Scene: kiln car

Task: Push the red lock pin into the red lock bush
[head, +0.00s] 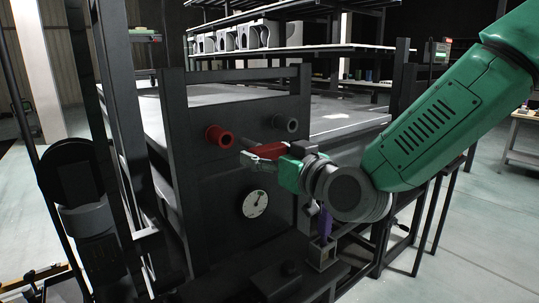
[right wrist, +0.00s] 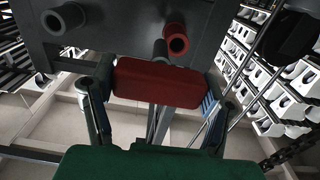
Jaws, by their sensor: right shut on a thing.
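The red lock bush (head: 218,136) is a red ring sticking out of the dark upright panel, left of a grey bush (head: 287,123). My right gripper (head: 262,153) is in front of the panel, to the right of the red bush, and is shut on the red lock pin (head: 268,150). In the right wrist view the pin's red block (right wrist: 157,83) sits between both fingers, and its dark shaft points at the panel. The shaft end appears beside the red bush (right wrist: 176,40), not in its hole; the remaining gap is hard to judge. My left gripper is not in view.
A white dial gauge (head: 255,204) is on the panel below the bushes. A purple thing (head: 325,224) stands in a small holder below my right wrist. Dark posts (head: 120,120) rise at the left. Shelves with pale ware (head: 240,38) are behind.

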